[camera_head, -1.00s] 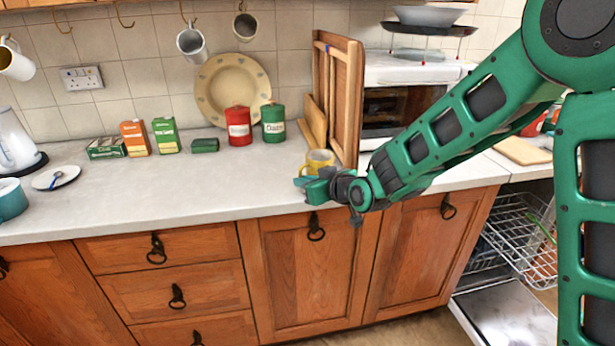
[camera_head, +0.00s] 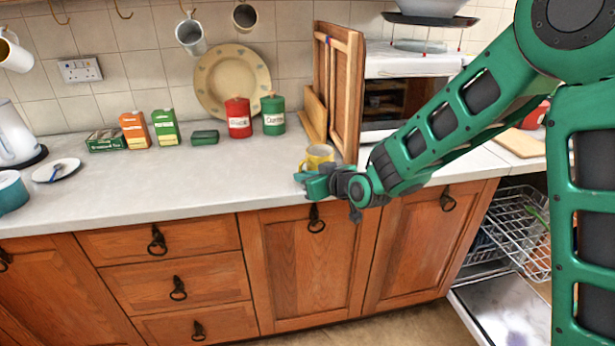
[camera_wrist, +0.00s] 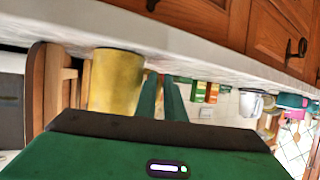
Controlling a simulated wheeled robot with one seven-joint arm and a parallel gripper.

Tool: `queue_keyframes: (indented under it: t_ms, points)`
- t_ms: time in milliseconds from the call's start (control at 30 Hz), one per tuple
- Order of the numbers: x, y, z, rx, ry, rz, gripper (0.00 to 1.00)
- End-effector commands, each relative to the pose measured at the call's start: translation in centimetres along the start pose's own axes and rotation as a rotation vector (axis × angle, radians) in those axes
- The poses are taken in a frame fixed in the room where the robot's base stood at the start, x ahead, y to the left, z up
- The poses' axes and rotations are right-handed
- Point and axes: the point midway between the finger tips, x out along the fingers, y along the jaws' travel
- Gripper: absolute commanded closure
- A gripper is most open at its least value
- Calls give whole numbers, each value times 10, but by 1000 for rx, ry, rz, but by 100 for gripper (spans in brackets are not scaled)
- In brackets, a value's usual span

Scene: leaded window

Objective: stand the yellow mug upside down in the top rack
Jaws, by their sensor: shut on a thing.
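The yellow mug (camera_head: 319,156) stands upright, open rim up, at the counter's front, left of the wooden boards. My gripper (camera_head: 308,182) is at its near left side, low over the counter edge. In the wrist view, which is upside down, the mug (camera_wrist: 115,80) shows beside my two green fingers (camera_wrist: 161,100). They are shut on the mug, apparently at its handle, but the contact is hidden. I cannot tell if the mug touches the counter. The top rack (camera_head: 520,222), a wire basket, is pulled out at lower right, partly behind my arm.
Wooden boards (camera_head: 337,90) stand just behind the mug. A microwave (camera_head: 410,70) is to their right. The dishwasher's open door (camera_head: 497,315) lies below the rack. Boxes, canisters and a plate (camera_head: 232,82) line the wall. The counter's middle (camera_head: 200,175) is clear.

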Motion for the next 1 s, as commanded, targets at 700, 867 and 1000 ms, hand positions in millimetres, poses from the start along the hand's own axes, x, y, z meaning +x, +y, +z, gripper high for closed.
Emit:
queue_keyframes:
  t_ms: [700, 867, 1000]
  points:
    - [-34, 2, 0, 1, 1, 2, 69]
    - [-63, 2, -1, 1, 1, 2, 69]
    - [-85, 2, 0, 0, 1, 2, 69]
